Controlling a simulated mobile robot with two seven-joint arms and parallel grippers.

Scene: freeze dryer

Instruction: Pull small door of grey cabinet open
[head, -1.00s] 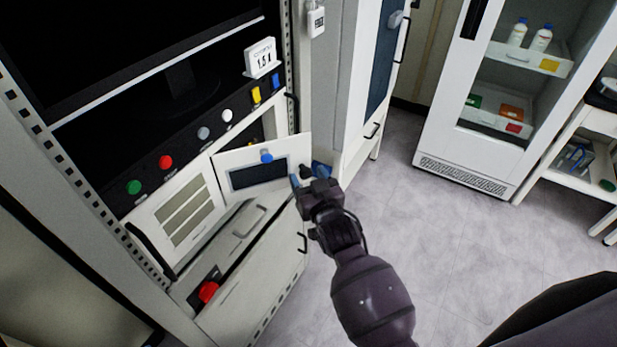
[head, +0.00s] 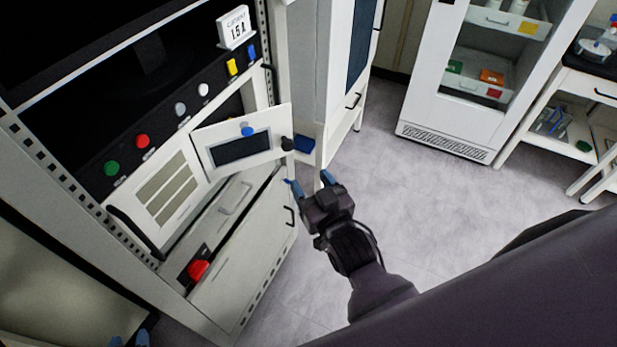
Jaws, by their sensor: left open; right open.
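The grey cabinet (head: 68,215) stands at the left. Its small door (head: 200,150), white with a dark window, a blue knob (head: 247,131) and a black knob (head: 287,144), is swung outward at an angle. A dark opening shows behind its upper edge. My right gripper (head: 309,182) is open and empty, just below and right of the door's free edge, apart from it. My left gripper (head: 129,340) shows only as two blue fingertips at the bottom left edge. They are apart with nothing seen between them.
A drawer front with a red knob (head: 198,270) lies below the door. A row of coloured buttons (head: 142,141) runs above it. A white cabinet (head: 306,75) stands behind. A glass-front fridge (head: 450,125) and a side table (head: 578,92) stand right. The floor (head: 390,190) between is clear.

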